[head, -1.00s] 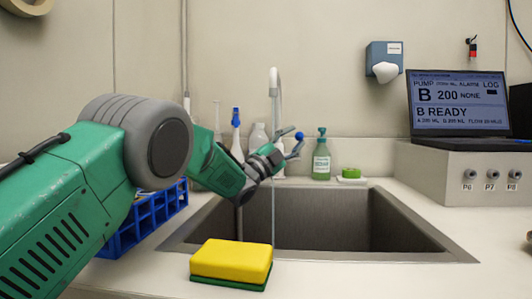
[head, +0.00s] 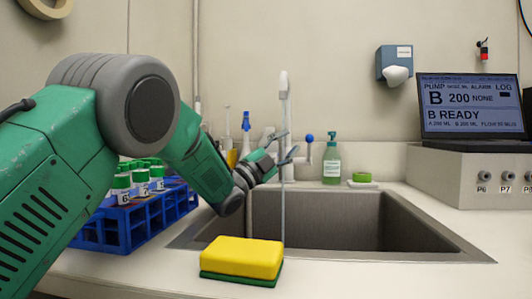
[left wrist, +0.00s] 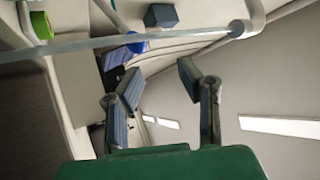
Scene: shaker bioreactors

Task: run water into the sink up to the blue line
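The sink (head: 345,218) is a grey metal basin set in the counter. The tall tap (head: 283,88) stands behind it, and a thin stream of water (head: 284,215) runs from it into the basin. The blue-knobbed tap lever (head: 309,138) stands right of the spout. My left gripper (head: 285,152) is open and empty, left of the knob and near the stream. In the left wrist view its fingers (left wrist: 157,95) are spread, with the blue knob (left wrist: 135,44) apart from them. The blue line and any water level are hidden by the basin's front edge. My right gripper is out of view.
A yellow and green sponge (head: 242,258) lies at the front edge. A blue rack (head: 135,220) with green-capped tubes stands left. A laptop (head: 472,105) sits right.

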